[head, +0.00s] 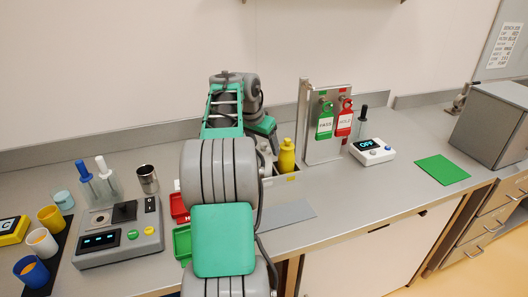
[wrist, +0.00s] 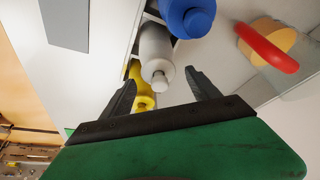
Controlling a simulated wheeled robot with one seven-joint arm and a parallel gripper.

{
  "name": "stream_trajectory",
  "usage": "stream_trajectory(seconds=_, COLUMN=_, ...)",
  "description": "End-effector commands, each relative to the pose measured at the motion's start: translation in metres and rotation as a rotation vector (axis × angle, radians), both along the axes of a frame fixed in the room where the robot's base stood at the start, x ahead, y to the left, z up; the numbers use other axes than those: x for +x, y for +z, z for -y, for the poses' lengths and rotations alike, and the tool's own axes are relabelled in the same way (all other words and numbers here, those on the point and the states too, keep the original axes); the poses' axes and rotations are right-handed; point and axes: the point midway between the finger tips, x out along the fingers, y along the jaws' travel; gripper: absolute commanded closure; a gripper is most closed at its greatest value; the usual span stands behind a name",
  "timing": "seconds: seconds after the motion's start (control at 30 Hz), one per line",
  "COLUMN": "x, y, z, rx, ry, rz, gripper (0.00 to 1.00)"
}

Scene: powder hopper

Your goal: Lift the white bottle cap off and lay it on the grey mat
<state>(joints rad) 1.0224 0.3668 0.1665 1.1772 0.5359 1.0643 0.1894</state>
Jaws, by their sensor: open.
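The white bottle (wrist: 155,45) stands in a row between a blue bottle (wrist: 187,17) and a yellow bottle (wrist: 138,80) in the wrist view. Its small white cap (wrist: 160,80) points toward the camera. My gripper (wrist: 161,80) is open, with its dark fingers on either side of the cap in the picture. I see no contact, and the depth gap is unclear. The grey mat (wrist: 65,22) lies at the upper left of the wrist view and, in the head view, on the counter (head: 287,217), bare. My arm hides most of the bottles in the head view.
The yellow bottle (head: 287,155) stands close beside the work area, in a grey holder (head: 292,188). A stand with green and red tags (head: 325,120) rises behind it. A white device (head: 372,151) and green mat (head: 443,169) lie right. A red curved handle (wrist: 270,45) is near the fingers.

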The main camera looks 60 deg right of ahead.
Motion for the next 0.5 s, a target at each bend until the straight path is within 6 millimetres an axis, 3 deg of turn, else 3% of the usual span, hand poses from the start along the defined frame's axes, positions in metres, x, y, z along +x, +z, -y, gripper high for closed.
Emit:
stream_trajectory(seconds=0.13, x=0.0002, y=0.0008, z=-0.0002, rx=0.0, ry=0.0, rz=0.0, gripper=0.31)
stream_trajectory(seconds=0.5, x=0.0004, y=0.0009, z=-0.0006, rx=0.0, ry=0.001, rz=0.0, gripper=0.62)
